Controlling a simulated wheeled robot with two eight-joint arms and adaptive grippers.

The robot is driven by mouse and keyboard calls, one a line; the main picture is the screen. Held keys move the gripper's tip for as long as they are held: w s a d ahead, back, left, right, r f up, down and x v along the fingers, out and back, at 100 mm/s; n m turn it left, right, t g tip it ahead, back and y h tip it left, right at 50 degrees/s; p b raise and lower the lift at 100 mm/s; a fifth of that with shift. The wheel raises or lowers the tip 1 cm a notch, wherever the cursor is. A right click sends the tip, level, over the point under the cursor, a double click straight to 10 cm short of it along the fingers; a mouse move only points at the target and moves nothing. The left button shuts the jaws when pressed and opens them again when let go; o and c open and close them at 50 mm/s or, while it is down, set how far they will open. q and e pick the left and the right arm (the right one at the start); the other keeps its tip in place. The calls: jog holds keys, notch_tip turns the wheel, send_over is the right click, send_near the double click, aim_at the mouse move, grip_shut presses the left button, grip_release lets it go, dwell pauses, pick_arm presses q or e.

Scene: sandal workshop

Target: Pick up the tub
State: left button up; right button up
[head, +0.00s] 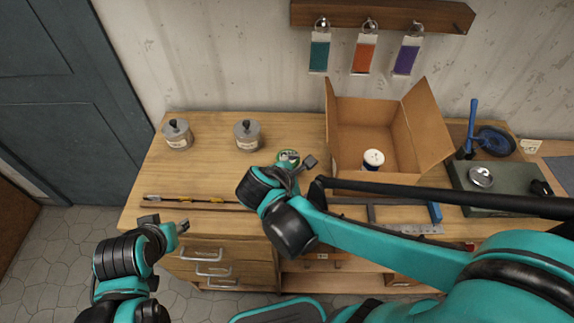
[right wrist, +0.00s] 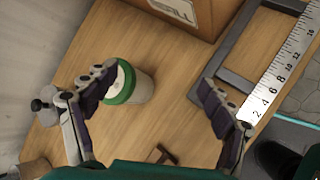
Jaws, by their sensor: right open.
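The tub, with a green rim around a pale lid, stands on the workbench. In the head view the tub (head: 288,155) is partly hidden behind my right gripper (head: 297,166). In the right wrist view the tub (right wrist: 128,84) shows its white side and lies between the two fingers, nearer the left one. My right gripper (right wrist: 157,82) is open and empty, with no clear grip on the tub. My left gripper (head: 166,223) is open and empty at the bench's front left edge. A second white tub (head: 373,159) sits inside the cardboard box.
The open cardboard box (head: 345,112) stands behind and right of the tub. Two grey knobbed cans (head: 178,135) (head: 248,136) stand to the left. A metal square and ruler (head: 418,229) lie front right.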

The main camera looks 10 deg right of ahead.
jog(key=w+a+n+h, duration=0.1)
jog(key=n, duration=0.1)
jog(key=w+a+n+t+h, duration=0.1)
jog(key=a+n, duration=0.1)
jog(key=w+a+n+t+h, duration=0.1)
jog(key=a+n, duration=0.1)
jog(key=n, duration=0.1)
jog(key=shift+a+f+b, duration=0.15)
jog(key=shift+a+b, duration=0.1)
jog(key=shift+b, duration=0.05)
jog(key=shift+a+n+t+h, duration=0.3)
jog(key=shift+a+n+h, duration=0.15)
jog(key=shift+n, duration=0.15)
jog(key=b+x, duration=0.1)
jog(key=x, duration=0.2)
jog(key=b+x, duration=0.1)
jog(key=x, duration=0.3)
jog(key=shift+w+a+b, duration=0.15)
jog(key=shift+w+b, duration=0.2)
jog(key=shift+w, duration=0.2)
jog(key=c, duration=1.6)
jog(key=shift+r, duration=0.25)
